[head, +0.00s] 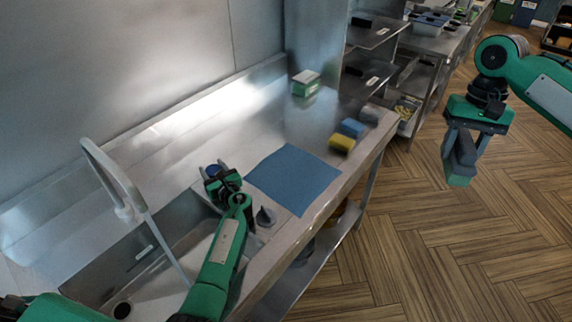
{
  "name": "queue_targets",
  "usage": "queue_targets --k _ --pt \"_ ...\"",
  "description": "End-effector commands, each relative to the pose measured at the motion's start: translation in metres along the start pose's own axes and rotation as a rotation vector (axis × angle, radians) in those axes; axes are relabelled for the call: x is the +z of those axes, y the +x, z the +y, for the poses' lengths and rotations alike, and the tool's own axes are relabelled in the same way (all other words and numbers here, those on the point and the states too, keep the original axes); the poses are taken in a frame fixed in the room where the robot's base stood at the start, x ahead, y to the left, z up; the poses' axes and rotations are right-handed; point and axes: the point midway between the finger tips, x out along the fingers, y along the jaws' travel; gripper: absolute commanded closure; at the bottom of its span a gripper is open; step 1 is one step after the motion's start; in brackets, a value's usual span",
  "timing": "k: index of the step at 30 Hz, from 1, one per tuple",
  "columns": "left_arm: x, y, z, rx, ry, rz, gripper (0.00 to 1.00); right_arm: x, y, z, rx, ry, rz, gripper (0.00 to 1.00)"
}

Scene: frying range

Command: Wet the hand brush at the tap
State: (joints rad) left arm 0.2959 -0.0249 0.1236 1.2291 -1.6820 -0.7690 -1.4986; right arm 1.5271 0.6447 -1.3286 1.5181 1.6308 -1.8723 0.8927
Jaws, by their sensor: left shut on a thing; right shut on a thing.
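The tap (120,190) is a pale curved spout over the steel sink (135,262) at the left. A thin pale straight line runs from its end into the basin; I cannot tell if it is water. My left gripper (217,180) is shut on a small dark and blue thing (212,170) at the sink's far right corner, mostly hidden by the fingers. My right gripper (468,138) is shut on a grey block-like thing with a green lower end (460,178), held over the floor at the right. I cannot tell which held thing is the hand brush.
A blue cloth (293,179) lies flat on the steel counter. A dark grey cone (264,217) stands near the sink. A green and white box (305,83) and yellow (342,144) and blue (352,127) sponge-like blocks are farther back. Wooden floor is free at right.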

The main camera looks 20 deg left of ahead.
Motion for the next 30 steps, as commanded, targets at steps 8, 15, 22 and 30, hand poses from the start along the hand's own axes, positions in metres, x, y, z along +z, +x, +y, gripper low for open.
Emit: queue_targets --k 8,15,22,30 --pt "-0.0017 -0.0006 -0.0005 0.086 0.0 0.001 0.73 -0.0014 0.0096 -0.0001 0.0 0.0 0.001 0.93" --pt "-0.0013 -0.0008 0.0001 0.102 0.001 0.002 0.73 -0.0015 0.0102 -0.0001 0.0 0.0 0.001 0.93" --pt "-0.0012 -0.0008 0.0001 0.102 0.001 0.002 0.73 -0.0014 0.0102 -0.0001 0.0 0.0 0.0 0.93" --pt "-0.0006 -0.0004 0.0002 0.101 0.0 0.001 0.28 -0.0014 0.0101 -0.0001 0.0 0.0 0.0 0.93"
